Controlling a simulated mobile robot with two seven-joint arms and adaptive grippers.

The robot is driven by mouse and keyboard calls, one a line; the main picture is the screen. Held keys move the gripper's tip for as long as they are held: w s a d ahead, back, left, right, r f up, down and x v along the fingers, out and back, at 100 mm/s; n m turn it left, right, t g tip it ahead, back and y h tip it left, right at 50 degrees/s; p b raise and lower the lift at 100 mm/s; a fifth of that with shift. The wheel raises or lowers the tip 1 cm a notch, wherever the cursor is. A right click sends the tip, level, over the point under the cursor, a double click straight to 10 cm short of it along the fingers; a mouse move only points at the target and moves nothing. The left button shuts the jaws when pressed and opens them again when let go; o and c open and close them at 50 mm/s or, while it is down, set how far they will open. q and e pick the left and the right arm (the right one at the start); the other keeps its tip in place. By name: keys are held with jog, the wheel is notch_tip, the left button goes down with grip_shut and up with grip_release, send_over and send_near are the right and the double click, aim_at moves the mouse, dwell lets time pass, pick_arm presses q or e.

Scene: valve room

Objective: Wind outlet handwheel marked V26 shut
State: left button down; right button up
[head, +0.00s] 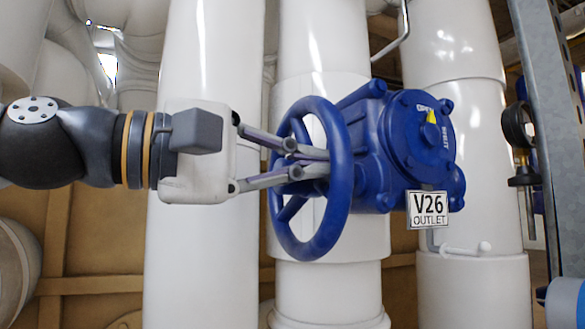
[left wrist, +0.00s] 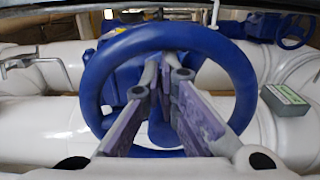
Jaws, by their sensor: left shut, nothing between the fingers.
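The blue V26 handwheel (head: 338,225) stands on the left side of a blue gearbox (head: 405,140), before a white pipe. A white plate (head: 427,209) under the gearbox reads V26 OUTLET. A yellow pointer (head: 431,117) on its face sits near the OPEN lettering. My left gripper (head: 322,162) comes from the left, its shut fingers reaching inside the rim near the spokes and holding nothing. The wheel (left wrist: 93,95) also shows in the left wrist view, ringing the converged fingers (left wrist: 165,72). Contact with a spoke cannot be told. My right gripper is out of view.
Large white pipes (head: 205,255) stand behind my arm and around the valve. A grey metal post (head: 545,120) rises at the right, with a dark handwheel (head: 518,125) beside it. Another blue handwheel (left wrist: 292,30) shows top right in the wrist view.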

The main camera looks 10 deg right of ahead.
pick_arm(q)
jog(key=shift+d+f, duration=0.1)
jog(key=shift+f, duration=0.55)
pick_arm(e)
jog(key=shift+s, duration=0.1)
